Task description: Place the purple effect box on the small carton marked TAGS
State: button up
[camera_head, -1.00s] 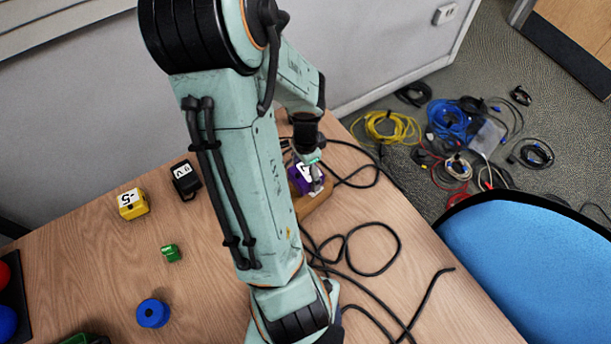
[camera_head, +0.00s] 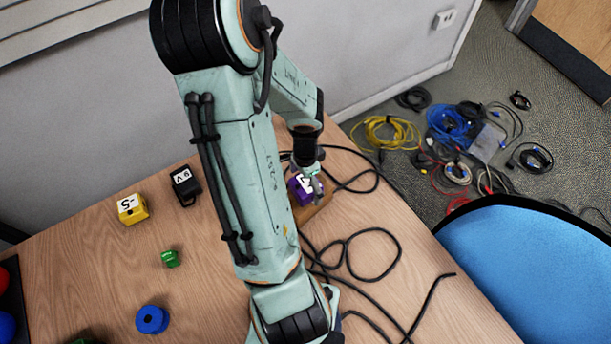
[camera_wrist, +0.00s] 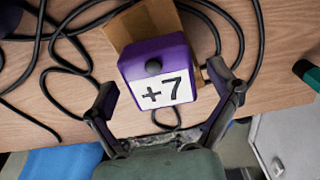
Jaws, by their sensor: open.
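The purple effect box (camera_head: 301,195) sits on a small brown carton (camera_head: 317,208) near the table's back edge. In the wrist view the purple box (camera_wrist: 155,59) shows a black knob and a white label reading +7. The brown carton (camera_wrist: 150,18) shows behind and beside it; no TAGS marking is visible. My gripper (camera_head: 314,186) is over the box, with part of the box hidden behind it. In the wrist view my gripper (camera_wrist: 164,84) is open, one finger on each side of the box, with visible gaps to it.
Black cables (camera_head: 372,240) loop over the table right of the carton. A yellow box (camera_head: 132,208), a black 9V box (camera_head: 185,184), a green piece (camera_head: 170,258) and a blue round piece (camera_head: 152,320) lie left of my arm. A blue chair (camera_head: 540,265) stands at the right.

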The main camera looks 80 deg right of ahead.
aim_at(305, 183)
notch_tip(305, 183, up, 12)
jog(key=w+a+r+n+y, duration=0.1)
jog(key=w+a+r+n, duration=0.2)
jog(key=w+a+n, duration=0.85)
jog(key=s+a+r+n, duration=0.2)
jog(key=s+a+n, duration=0.1)
jog(key=a+n, duration=1.3)
jog(key=shift+a+n, duration=0.3)
jog(key=shift+n, duration=0.05)
